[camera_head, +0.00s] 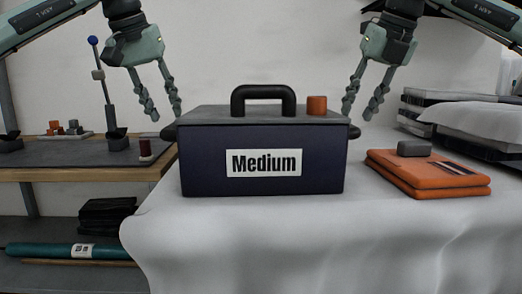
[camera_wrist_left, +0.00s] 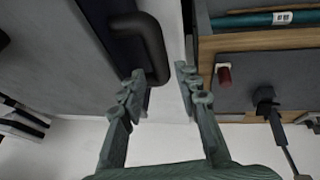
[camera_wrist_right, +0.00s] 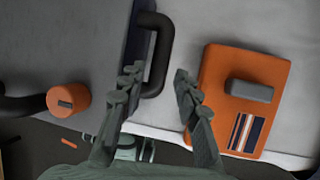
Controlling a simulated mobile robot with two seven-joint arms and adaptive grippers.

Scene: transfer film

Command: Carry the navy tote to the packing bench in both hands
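The navy tote (camera_head: 220,185), with a white "Medium" label and a black top handle (camera_head: 263,91), stands upright on a white-draped table (camera_head: 290,235). My left gripper (camera_head: 166,115) is open and empty above its left side handle (camera_head: 169,133). In the left wrist view that handle (camera_wrist_left: 155,45) lies between or just beyond the open fingers (camera_wrist_left: 160,77). My right gripper (camera_head: 359,114) is open and empty above the right side handle (camera_head: 354,132). That handle (camera_wrist_right: 162,50) also shows in the right wrist view near the open fingers (camera_wrist_right: 157,75). Contact is not visible. I cannot tell which surface is the packing bench.
An orange cylinder (camera_head: 317,105) stands on the tote's lid. Orange folders (camera_head: 430,178) with a grey block (camera_head: 414,148) lie right of the tote. Dark stacked cases (camera_head: 455,105) are behind. A wood-edged bench (camera_head: 85,174) with small items and a reel (camera_head: 145,149) stands left.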

